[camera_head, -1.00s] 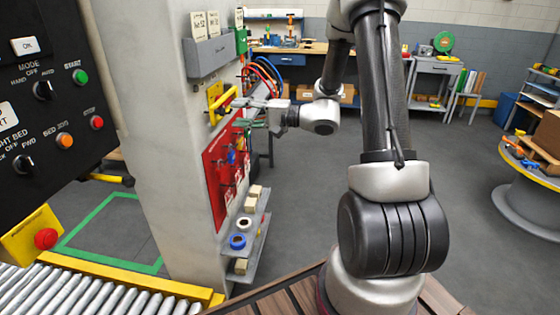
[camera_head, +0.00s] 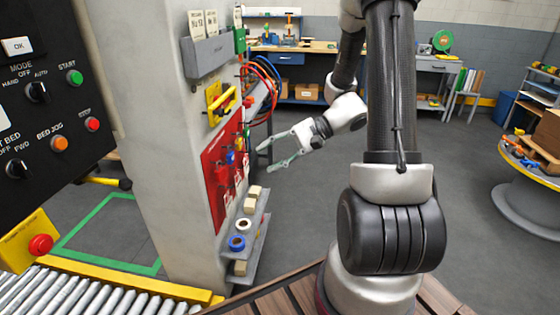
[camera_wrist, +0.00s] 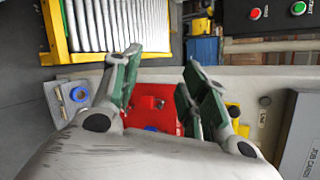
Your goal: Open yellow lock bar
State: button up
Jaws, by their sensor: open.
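The yellow lock bar (camera_head: 223,103) sits on a yellow plate on the side of the grey column, above the red board (camera_head: 212,178). It slants up to the right in the head view. In the wrist view a bit of yellow (camera_wrist: 234,111) shows behind the right finger, mostly hidden. My gripper (camera_head: 271,157) is open and empty, with its fingers apart. It hangs in free air to the right of the red board and lower than the bar, touching neither. In the wrist view its green-padded fingers (camera_wrist: 161,68) frame the red board (camera_wrist: 162,118).
A grey shelf with blue and white rings (camera_head: 237,243) juts out below the board. A grey card holder (camera_head: 208,56) is above the bar. Red and blue hoses (camera_head: 265,80) hang behind. A control panel (camera_head: 45,90) and roller conveyor (camera_head: 90,295) are at left. Open floor lies right of the column.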

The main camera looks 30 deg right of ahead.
jog(key=s, duration=0.1)
jog(key=s+g+h, duration=0.1)
jog(key=s+d+g, duration=0.1)
jog(key=shift+s+f+n+h, duration=0.15)
jog(key=shift+s+n+h, duration=0.15)
jog(key=shift+s+n, duration=0.1)
